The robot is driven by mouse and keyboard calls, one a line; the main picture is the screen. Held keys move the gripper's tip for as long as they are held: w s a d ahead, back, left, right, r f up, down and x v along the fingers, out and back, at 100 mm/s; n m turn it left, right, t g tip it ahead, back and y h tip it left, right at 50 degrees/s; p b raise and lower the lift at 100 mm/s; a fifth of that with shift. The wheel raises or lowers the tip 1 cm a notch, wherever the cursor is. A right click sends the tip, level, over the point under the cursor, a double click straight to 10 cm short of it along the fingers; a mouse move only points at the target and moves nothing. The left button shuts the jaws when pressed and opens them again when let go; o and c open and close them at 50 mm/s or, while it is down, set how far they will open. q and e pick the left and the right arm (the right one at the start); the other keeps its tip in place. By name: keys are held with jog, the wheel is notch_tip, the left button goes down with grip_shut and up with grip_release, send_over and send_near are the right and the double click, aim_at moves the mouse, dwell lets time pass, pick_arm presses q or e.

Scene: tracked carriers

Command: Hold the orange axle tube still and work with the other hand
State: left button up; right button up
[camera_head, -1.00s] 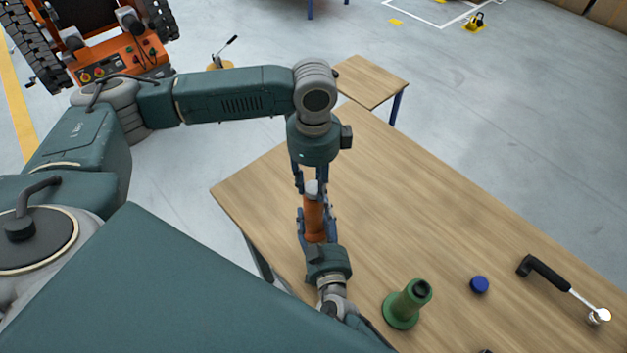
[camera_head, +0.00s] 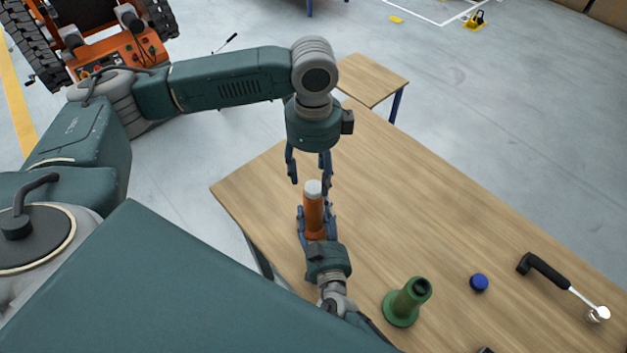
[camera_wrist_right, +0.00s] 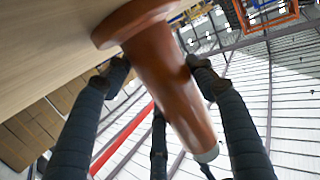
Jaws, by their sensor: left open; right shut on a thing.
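The orange axle tube (camera_head: 314,215) stands upright on the wooden table (camera_head: 400,190), its wide flange at the bottom. A pale grey cap (camera_head: 313,187) sits on its top end. My right gripper (camera_head: 315,222) is shut around the tube from the near side. In the right wrist view the tube (camera_wrist_right: 172,85) lies between the fingers (camera_wrist_right: 158,72), with its flange against the tabletop and the grey end (camera_wrist_right: 207,154) clear of them. My left gripper (camera_head: 309,174) is open, pointing down just above the cap, its fingers spread and empty.
A green flanged tube (camera_head: 405,305) stands to the right of my right gripper. A blue round cap (camera_head: 479,283) and a black-handled tool (camera_head: 548,271) with a shiny head lie further right. A smaller table (camera_head: 372,80) stands behind. The table's middle is clear.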

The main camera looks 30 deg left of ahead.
aim_at(313, 186)
pick_arm(q)
notch_tip(313, 186, up, 8)
jog(key=shift+c, duration=0.7)
dwell(0.8)
jog(key=shift+f+m, duration=0.75)
jog(key=shift+f, duration=1.1)
jog(key=shift+f+m, duration=0.7)
jog(key=shift+f, duration=1.2)
jog(key=shift+f+m, duration=0.75)
jog(key=shift+f, duration=1.1)
jog(key=c, duration=0.9)
jog(key=m, duration=0.7)
jog(key=shift+m, duration=1.4)
